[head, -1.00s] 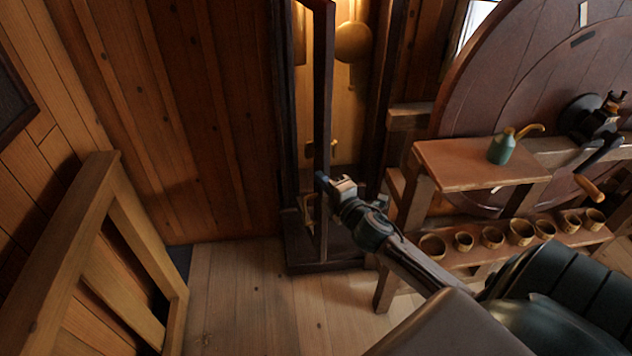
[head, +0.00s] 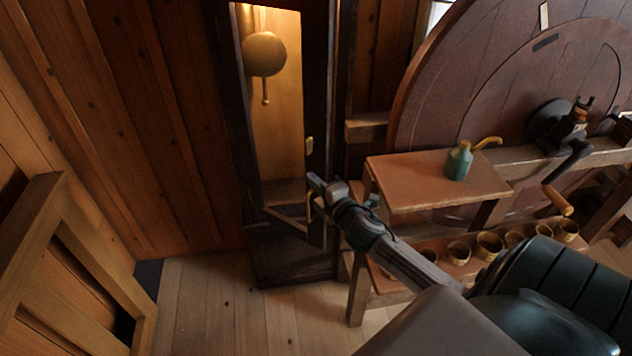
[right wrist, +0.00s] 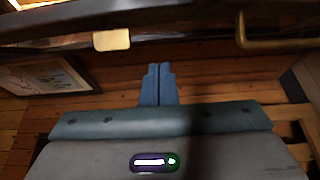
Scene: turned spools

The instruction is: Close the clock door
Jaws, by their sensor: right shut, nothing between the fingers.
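The tall dark clock case (head: 247,228) stands against the wood wall, with its lit inside and round brass pendulum (head: 264,54) showing. Its dark-framed door (head: 285,222) is ajar, hinged at the left, with its free edge standing out in front of the case's right side. The brass door handle (head: 310,204) is just below my right gripper (head: 314,181), which is at the free upright. In the right wrist view the shut blue fingers (right wrist: 158,85) are empty, and the brass handle (right wrist: 272,44) is up to the right on a dark bar. I cannot tell whether the fingers touch the door. My left gripper is out of view.
A wooden bench (head: 425,186) with a green oil can (head: 458,161) stands right of the clock. A wooden railing (head: 40,245) is at the left. Bare floor (head: 205,305) lies before the clock.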

